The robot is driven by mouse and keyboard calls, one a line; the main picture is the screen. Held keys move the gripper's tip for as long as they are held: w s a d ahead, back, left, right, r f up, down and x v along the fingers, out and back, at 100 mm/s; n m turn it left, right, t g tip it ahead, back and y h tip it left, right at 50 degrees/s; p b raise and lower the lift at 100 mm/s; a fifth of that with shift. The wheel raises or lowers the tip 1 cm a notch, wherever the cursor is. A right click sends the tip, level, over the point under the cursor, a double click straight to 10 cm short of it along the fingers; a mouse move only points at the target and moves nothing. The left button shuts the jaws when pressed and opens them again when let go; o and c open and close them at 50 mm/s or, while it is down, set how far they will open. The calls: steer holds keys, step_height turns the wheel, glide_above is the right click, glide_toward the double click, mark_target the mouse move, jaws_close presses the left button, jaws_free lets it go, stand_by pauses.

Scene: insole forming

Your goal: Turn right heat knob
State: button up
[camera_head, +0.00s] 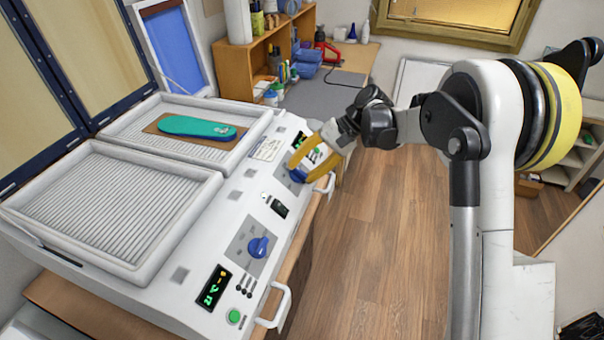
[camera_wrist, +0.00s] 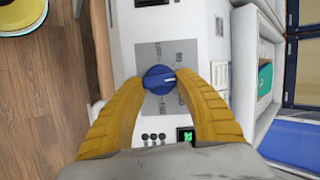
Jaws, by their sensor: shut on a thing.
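The far blue heat knob (camera_wrist: 158,76) sits on a grey dial plate (camera_wrist: 185,52) on the machine's sloped front panel. In the wrist view its white pointer mark points right. My gripper (camera_wrist: 160,82) has a yellow finger on each side of the knob and is shut on it. In the head view my gripper (camera_head: 302,165) reaches over the far end of the panel and mostly hides this knob. A second blue knob (camera_head: 259,247) sits free on the near part of the panel.
The white machine has two ribbed trays; the far one holds a teal insole (camera_head: 196,127) on a brown board, and the near tray (camera_head: 110,205) is empty. A front handle (camera_head: 277,307) and green-lit displays (camera_head: 212,288) are nearby. A wooden shelf (camera_head: 240,60) stands behind. Open floor lies right.

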steer(key=shift+m+y, duration=0.3)
steer(key=shift+m, duration=0.3)
steer(key=o, duration=1.2)
steer(key=v, duration=1.2)
steer(key=shift+s, duration=0.1)
